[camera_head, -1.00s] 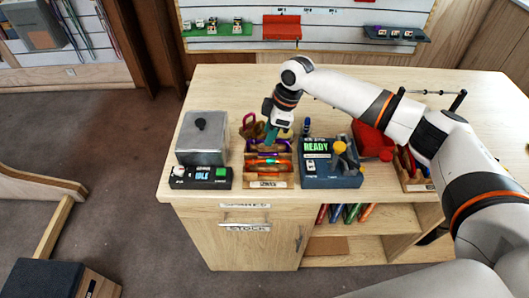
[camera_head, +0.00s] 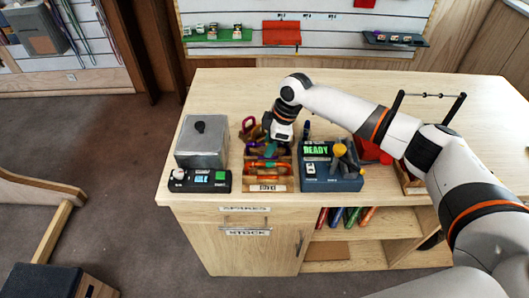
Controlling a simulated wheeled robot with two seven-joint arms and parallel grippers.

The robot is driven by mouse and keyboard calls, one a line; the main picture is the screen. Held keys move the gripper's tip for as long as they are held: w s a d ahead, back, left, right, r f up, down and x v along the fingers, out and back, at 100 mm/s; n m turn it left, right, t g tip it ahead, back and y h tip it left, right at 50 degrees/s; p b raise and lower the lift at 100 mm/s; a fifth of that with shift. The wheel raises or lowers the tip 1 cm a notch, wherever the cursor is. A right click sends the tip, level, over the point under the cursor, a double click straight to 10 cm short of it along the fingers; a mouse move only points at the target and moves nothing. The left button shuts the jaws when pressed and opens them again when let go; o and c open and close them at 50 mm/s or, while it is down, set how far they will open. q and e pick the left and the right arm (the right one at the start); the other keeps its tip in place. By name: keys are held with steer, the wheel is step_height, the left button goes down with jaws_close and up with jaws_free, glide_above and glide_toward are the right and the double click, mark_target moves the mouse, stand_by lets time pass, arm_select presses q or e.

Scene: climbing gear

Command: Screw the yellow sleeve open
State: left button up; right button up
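My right gripper (camera_head: 269,151) points down into a wooden tray (camera_head: 267,187) on the workbench. The tray holds several coloured pieces of gear, among them an orange-red one (camera_head: 267,166). The teal fingertips are among these pieces, and whether they are open or shut on one is too small to tell. No yellow sleeve can be made out clearly; the wrist and fingers hide part of the tray. A blue device (camera_head: 331,181) with a green READY display and a yellow round part (camera_head: 340,150) stands just right of the tray. My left gripper is not in view.
A grey metal box (camera_head: 201,145) and a black device (camera_head: 201,182) with a small display stand left of the tray. A red container (camera_head: 370,150) and a black-posted rack (camera_head: 430,95) are at the right, near my arm. The back left of the bench is clear.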

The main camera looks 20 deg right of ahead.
steer(key=shift+f, duration=0.5)
steer(key=shift+w+d+b, duration=0.15)
steer(key=shift+w+b, duration=0.15)
steer(key=shift+w, duration=0.3)
steer(key=shift+w+d+b, duration=0.15)
steer(key=shift+w+b, duration=0.1)
steer(key=shift+w, duration=0.35)
steer(key=shift+r, duration=0.3)
steer(key=shift+r+p, duration=1.2)
steer(key=shift+p, duration=0.15)
steer(key=shift+s+a+r+p, duration=0.1)
steer(key=shift+s+a+p, duration=0.05)
steer(key=shift+s+p, duration=0.65)
steer(key=shift+s+a+p, duration=0.1)
steer(key=shift+s+p, duration=0.2)
steer(key=shift+p, duration=0.2)
steer(key=shift+s, duration=0.1)
